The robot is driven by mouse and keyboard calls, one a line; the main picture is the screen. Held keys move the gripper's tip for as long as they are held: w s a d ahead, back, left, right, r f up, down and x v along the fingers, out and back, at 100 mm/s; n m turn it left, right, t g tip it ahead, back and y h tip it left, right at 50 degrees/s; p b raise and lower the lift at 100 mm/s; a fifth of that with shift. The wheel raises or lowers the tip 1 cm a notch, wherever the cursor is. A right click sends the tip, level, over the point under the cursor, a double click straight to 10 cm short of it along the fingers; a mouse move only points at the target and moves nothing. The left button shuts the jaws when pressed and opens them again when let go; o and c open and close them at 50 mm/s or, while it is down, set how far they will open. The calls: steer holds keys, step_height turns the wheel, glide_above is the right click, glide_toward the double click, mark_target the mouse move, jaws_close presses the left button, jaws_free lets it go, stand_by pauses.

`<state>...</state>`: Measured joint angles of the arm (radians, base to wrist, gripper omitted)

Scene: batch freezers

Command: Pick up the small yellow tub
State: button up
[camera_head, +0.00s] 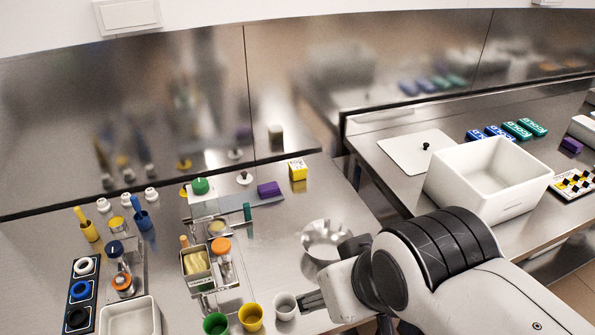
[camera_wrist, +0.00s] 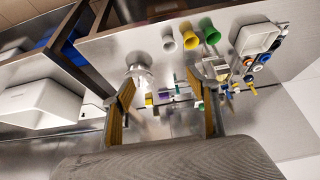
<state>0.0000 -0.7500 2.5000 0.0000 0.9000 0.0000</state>
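The small yellow tub (camera_head: 250,317) stands upright on the steel counter at the bottom of the head view, between a green tub (camera_head: 215,324) and a white tub (camera_head: 285,306). In the wrist view the yellow tub (camera_wrist: 188,40) shows near the top, again between the green tub (camera_wrist: 209,32) and white tub (camera_wrist: 168,42). My gripper (camera_head: 310,301) is to the right of the white tub in the head view, partly hidden by my arm. In the wrist view my gripper (camera_wrist: 167,100) has its two fingers wide apart, with nothing held between them.
A metal bowl (camera_head: 326,241) sits behind my gripper. A dispenser stand with a yellow-filled container (camera_head: 197,262) is behind the tubs. A white tray (camera_head: 130,318) lies at left. A white bin (camera_head: 490,180) stands on the right counter.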

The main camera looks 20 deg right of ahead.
steer(key=w+d+r+t+h, duration=0.1)
steer(key=w+d+r, duration=0.1)
steer(key=w, duration=0.7)
steer(key=w+d+r+t, duration=0.1)
steer(key=w+d+r, duration=0.15)
steer(key=w, duration=0.55)
steer(key=t+y, duration=0.1)
steer(key=t, duration=0.5)
glide_above(298, 170)
steer(key=s, duration=0.3)
step_height(298, 170, down, 22)
steer(key=shift+s+d, duration=0.2)
steer(key=shift+d, duration=0.2)
steer(key=shift+f, duration=2.9)
steer(key=shift+f, duration=0.1)
